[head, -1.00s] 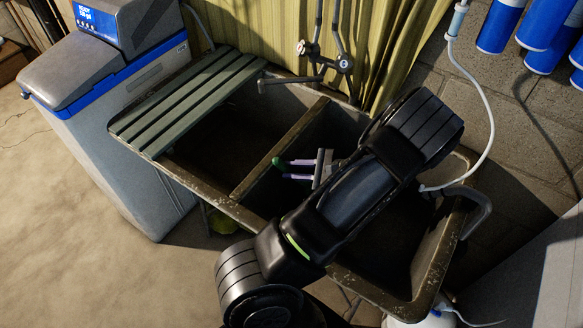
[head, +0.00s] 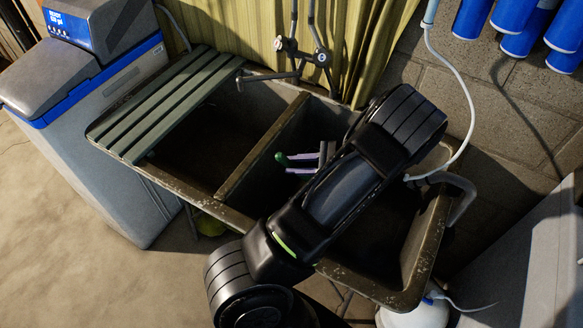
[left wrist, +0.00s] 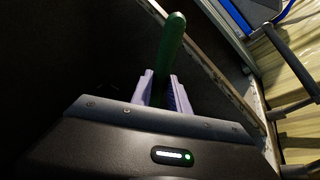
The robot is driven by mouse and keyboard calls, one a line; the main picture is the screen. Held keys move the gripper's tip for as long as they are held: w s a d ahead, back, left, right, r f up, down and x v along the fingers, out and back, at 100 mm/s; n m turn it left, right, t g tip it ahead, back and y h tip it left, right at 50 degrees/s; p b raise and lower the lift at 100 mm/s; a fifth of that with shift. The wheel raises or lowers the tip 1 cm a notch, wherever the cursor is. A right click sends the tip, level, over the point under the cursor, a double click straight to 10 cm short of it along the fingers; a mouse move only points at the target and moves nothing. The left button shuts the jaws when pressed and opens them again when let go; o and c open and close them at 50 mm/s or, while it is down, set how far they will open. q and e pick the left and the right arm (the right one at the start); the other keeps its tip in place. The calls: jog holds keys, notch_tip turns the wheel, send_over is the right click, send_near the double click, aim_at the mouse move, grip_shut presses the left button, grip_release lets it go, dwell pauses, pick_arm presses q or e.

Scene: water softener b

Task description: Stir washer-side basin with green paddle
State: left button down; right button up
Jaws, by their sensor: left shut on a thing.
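The green paddle (head: 282,159) shows as a short green rounded end at my left gripper (head: 303,163). The left wrist view shows the green paddle (left wrist: 171,48) standing up between the two pale lilac fingers of my left gripper (left wrist: 161,92), which are shut on it. The rest of the paddle is hidden. The washer-side basin (head: 425,262) is the right half of a worn double sink. My left gripper is over or within this basin, just right of the divider (head: 262,148). My forearm crosses the basin and hides much of its inside. My right gripper is not in view.
A green slatted board (head: 165,105) covers part of the left basin. A faucet (head: 295,55) stands behind the sink. A white hose (head: 450,95) and a curved grey pipe (head: 460,190) are at the right rim. The water softener (head: 110,170) stands left, a pale appliance (head: 530,260) right.

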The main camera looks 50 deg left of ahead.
pick_arm(q)
jog(key=shift+w, duration=0.9)
jog(key=shift+w+a+f+b, duration=0.15)
jog(key=shift+w+a+b, duration=0.75)
jog(key=shift+w, duration=0.15)
jog(key=shift+w+a, duration=0.25)
jog(key=shift+w, duration=0.05)
jog(key=shift+a+b, duration=0.35)
jog(key=shift+a, duration=1.35)
